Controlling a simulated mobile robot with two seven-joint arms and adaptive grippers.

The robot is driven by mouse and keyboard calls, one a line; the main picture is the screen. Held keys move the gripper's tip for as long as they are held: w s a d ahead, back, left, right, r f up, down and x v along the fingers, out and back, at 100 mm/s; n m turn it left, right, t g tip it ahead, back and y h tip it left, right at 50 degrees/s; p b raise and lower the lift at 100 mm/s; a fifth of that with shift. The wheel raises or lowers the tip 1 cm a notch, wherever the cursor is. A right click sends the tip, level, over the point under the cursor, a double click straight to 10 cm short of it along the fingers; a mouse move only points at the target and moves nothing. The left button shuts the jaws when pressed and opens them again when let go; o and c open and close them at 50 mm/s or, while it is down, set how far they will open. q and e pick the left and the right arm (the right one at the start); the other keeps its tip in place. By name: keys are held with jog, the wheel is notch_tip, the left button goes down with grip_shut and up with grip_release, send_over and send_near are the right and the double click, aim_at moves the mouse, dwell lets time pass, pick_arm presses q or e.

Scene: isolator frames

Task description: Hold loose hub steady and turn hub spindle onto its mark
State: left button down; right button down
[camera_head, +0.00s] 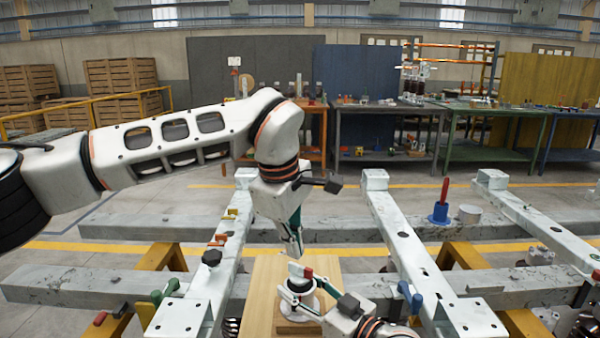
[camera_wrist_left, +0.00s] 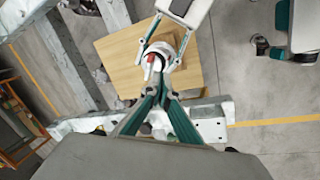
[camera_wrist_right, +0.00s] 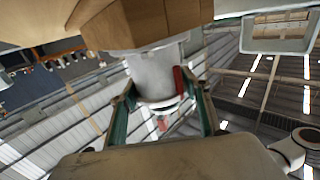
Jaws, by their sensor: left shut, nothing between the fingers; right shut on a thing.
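The loose hub (camera_wrist_right: 155,75) is a pale grey cylinder against a wooden block (camera_wrist_right: 140,22) in the right wrist view. My right gripper (camera_head: 300,289) is shut on the hub, one finger on each side. A red part (camera_head: 308,273) shows at the hub's top; it also shows in the left wrist view (camera_wrist_left: 150,61). I cannot tell whether it is the spindle or the mark. My left gripper (camera_head: 295,250) points down above the hub, its fingers shut and empty. In the left wrist view its fingertips (camera_wrist_left: 162,82) overlap the hub's near edge, and contact is unclear.
The wooden board (camera_head: 260,300) lies between pale metal beams (camera_head: 405,245) on yellow trestles. Clamps and knobs line the left beam. Workbenches stand far behind.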

aim_at(300, 270)
pick_arm(q)
jog(key=s+x, duration=0.1)
jog(key=x, duration=0.5)
jog(key=shift+s+a+f, duration=0.15)
jog(key=shift+s+f, duration=0.1)
jog(key=shift+f, duration=0.25)
jog(key=shift+w, duration=0.65)
dwell(0.8)
jog(key=shift+a, duration=0.25)
jog(key=shift+w+a, duration=0.15)
jog(key=shift+a, duration=0.15)
jog(key=shift+w+a, duration=0.5)
jog(key=shift+a, duration=0.1)
dwell(0.6)
jog(key=shift+s+a, duration=0.1)
jog(key=shift+a, duration=0.05)
